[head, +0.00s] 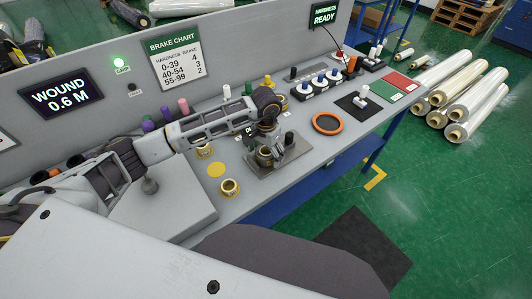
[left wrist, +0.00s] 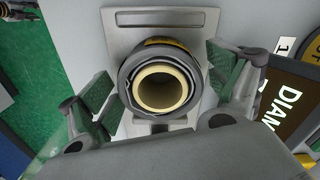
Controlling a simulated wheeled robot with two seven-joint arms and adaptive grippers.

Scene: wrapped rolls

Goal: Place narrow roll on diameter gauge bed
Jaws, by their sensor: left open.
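A narrow roll (left wrist: 128,76) with a dark wrap and a cream core stands end-up in the left wrist view, over the grey metal plate of the diameter gauge bed (left wrist: 160,20). My left gripper (left wrist: 160,92) is open, with one finger on each side of the roll and gaps visible between. In the head view the left gripper (head: 268,147) is over the gauge bed (head: 262,172) and partly hides the roll (head: 264,158). Whether the roll's base rests fully on the plate is hidden. My right gripper is not in view.
A dark sign reading DIAM (left wrist: 284,105) is close by the right finger. An orange ring (head: 328,123) lies right of the bed.

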